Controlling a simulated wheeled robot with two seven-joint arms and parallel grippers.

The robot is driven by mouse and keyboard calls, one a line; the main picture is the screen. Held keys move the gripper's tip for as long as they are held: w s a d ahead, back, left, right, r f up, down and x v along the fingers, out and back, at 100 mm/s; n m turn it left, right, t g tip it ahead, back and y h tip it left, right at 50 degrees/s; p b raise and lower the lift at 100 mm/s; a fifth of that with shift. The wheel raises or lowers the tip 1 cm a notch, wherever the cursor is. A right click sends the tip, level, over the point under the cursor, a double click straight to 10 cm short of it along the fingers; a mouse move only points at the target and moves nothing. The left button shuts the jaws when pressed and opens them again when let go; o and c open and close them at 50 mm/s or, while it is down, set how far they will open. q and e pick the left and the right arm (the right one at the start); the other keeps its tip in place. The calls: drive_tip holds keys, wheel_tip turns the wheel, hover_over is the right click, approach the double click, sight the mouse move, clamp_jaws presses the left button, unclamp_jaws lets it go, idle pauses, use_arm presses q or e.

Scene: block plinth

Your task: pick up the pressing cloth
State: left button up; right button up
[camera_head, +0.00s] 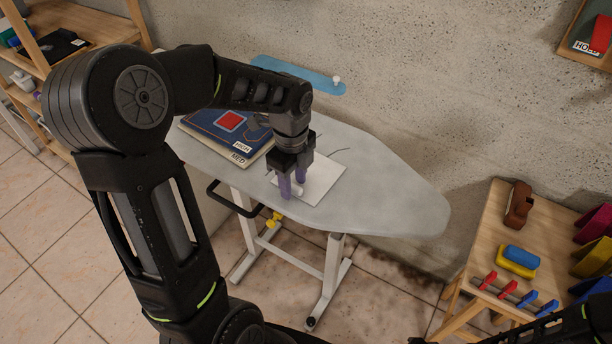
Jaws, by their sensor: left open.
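The pressing cloth appears to be the flat white sheet (324,181) lying on the grey ironing board (395,195). My left gripper (293,184) points down over the left part of this sheet, with its purple fingertips apart. A small pale patch shows between and beside the fingers; I cannot tell if it is raised cloth. Whether the fingertips touch the cloth is unclear. The gripper hides part of the sheet. My right gripper is not in view; only part of that arm shows at the bottom right.
Dark blue books or boards (225,133) labelled HIGH and MED lie left of the cloth. A blue sleeve board (300,75) is behind, by the concrete wall. A wooden table (490,232) with blocks and clamps stands right. The board's right end is clear.

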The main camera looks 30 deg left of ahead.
use_arm(q)
drive_tip(key=shift+c, duration=0.5)
clamp_jaws()
idle(0.3)
